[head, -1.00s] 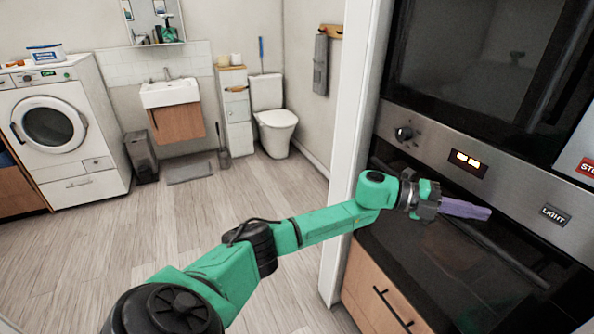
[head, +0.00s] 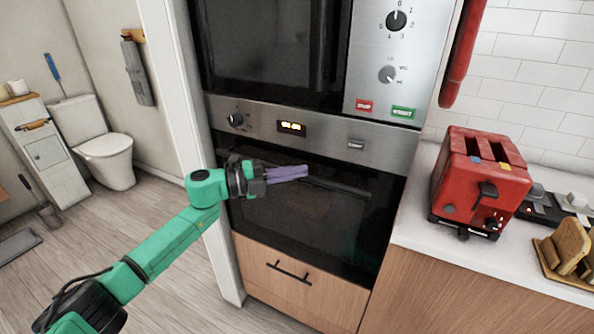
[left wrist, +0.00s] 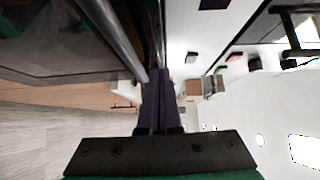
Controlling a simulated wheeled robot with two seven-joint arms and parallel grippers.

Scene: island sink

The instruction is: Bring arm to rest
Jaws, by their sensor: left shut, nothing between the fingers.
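My left arm comes in from the lower left in the head view, stretched out toward the oven. My left gripper (head: 288,173) has purple fingers that are shut with nothing between them. It is in front of the dark oven door (head: 320,215), close to the oven handle (head: 340,187); I cannot tell whether it touches it. In the left wrist view the purple fingers (left wrist: 159,105) lie together, beside a metal bar. My right gripper is not in view.
A wooden drawer (head: 300,285) is below the oven. A white door frame (head: 185,130) stands left of the oven. Open floor and a toilet (head: 105,150) lie beyond it.

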